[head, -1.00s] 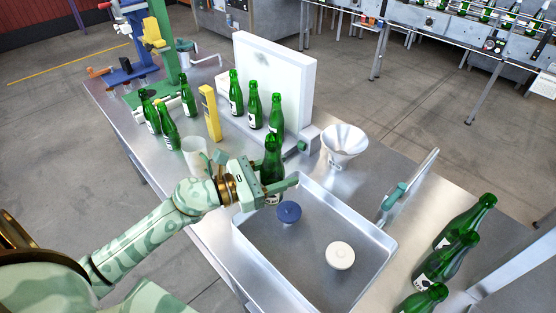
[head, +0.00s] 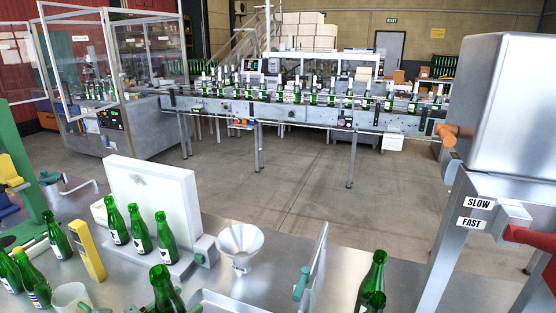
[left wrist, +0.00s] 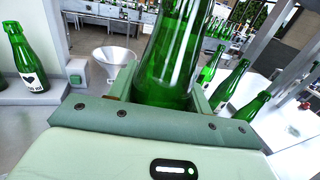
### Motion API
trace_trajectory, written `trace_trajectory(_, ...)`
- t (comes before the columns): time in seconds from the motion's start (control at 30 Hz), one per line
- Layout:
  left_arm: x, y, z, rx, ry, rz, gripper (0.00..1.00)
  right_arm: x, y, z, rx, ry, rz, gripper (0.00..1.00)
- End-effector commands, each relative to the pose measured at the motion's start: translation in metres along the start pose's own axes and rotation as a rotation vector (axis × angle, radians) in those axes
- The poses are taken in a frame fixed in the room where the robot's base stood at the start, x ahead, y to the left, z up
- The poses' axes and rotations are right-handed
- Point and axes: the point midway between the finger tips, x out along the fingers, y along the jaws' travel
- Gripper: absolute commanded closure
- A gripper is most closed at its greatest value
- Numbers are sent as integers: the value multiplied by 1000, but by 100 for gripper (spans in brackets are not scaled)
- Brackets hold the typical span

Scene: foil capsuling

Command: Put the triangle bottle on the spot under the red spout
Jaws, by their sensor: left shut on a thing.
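My left gripper (left wrist: 163,88) is shut around a green glass bottle (left wrist: 172,55), which fills the middle of the left wrist view. The same bottle (head: 164,288) shows at the bottom edge of the head view, with the gripper mostly cut off. Its label is hidden, so I cannot tell whether it bears a triangle. A red part (head: 532,238), possibly the red spout, sticks out at the right edge of the head view, on a machine marked SLOW and FAST. The spot under it is out of view. My right gripper is not in view.
Several green bottles (head: 140,233) stand by a white panel (head: 152,190); one in the wrist view has a heart label (left wrist: 34,82). More bottles (head: 371,283) stand right.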

Motion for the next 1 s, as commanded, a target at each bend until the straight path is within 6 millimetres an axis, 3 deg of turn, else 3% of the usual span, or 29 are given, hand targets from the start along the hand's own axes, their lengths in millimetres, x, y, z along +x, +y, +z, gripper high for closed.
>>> trace_trajectory(0.47,-15,-20,-20,-14,1,253,79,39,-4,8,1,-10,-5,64)
trace_trajectory(0.73,-46,-30,-52,-10,6,501,79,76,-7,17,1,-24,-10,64)
trace_trajectory(1.0,-62,-32,-56,-1,-1,591,79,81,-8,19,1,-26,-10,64)
